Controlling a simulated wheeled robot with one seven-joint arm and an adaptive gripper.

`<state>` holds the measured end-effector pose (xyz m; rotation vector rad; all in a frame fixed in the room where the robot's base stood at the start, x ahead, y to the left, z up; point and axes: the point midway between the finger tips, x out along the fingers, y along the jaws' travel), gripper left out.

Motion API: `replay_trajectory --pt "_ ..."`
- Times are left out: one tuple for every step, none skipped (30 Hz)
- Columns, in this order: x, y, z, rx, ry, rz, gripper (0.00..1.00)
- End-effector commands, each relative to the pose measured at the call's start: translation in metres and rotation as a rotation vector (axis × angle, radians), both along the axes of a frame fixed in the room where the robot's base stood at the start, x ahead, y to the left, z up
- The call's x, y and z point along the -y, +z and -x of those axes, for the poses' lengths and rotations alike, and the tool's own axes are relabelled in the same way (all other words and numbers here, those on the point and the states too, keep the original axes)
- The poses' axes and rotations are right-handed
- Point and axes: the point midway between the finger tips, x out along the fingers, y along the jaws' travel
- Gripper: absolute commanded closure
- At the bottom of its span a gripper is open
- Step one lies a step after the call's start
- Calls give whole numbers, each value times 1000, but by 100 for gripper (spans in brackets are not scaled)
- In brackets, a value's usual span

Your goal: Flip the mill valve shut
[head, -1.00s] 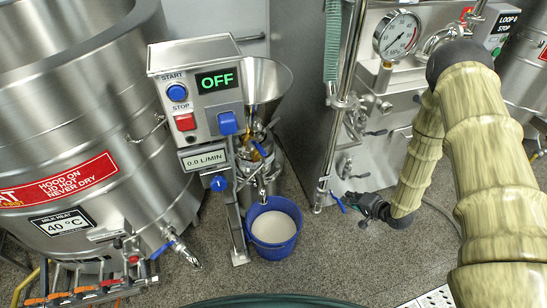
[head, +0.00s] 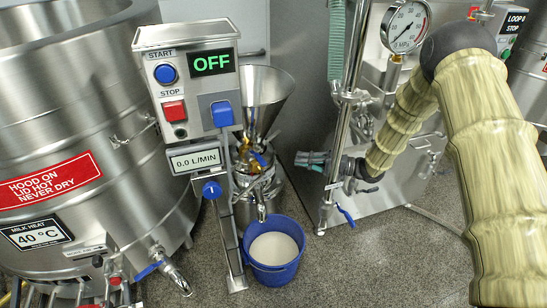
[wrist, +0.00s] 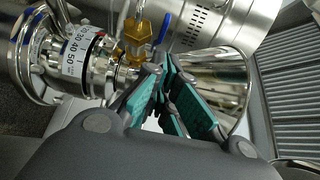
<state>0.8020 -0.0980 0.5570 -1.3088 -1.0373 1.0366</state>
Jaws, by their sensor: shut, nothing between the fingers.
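The colloid mill stands centre-left in the head view, with a steel funnel (head: 262,98) on top. Its valve has a brass body (head: 243,146) and a blue lever (head: 258,159) below the funnel. In the wrist view the brass body (wrist: 139,42) is left of centre, and the blue lever (wrist: 163,28) stands beside it. My gripper (head: 303,159) is right of the mill, apart from the lever, pointing left at about its height. In the wrist view my gripper (wrist: 163,92) is shut and empty, its teal pads below the brass body.
A control box (head: 191,88) reading OFF stands left of the funnel. A blue bucket (head: 273,270) of white liquid sits below the mill outlet. A large steel vat (head: 70,150) fills the left. A steel machine with a gauge (head: 405,27) and pipes stands behind my arm.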

Motion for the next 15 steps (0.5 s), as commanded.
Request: replay_trajectory --pt "0 0 0 0 0 0 100" --pt "0 0 0 0 -1 0 100" --pt "0 0 0 0 -1 0 100" --pt "0 0 0 0 -1 0 100" --pt "-1 0 0 0 -1 0 100" --pt "-1 -1 0 0 -1 0 100" --pt "-2 -1 0 0 -1 0 100" --pt "-4 -1 -1 0 -1 0 100" --pt "-6 -1 -1 0 -1 0 100" --pt "-8 -1 -2 1 -1 0 100" --pt "-10 -1 -2 1 0 0 100" --pt "-13 -1 -3 1 0 -1 100" --pt "-16 -1 -4 1 0 0 100" --pt "-20 -2 -5 1 -1 0 100" --pt "-25 -2 -6 1 -1 1 100"
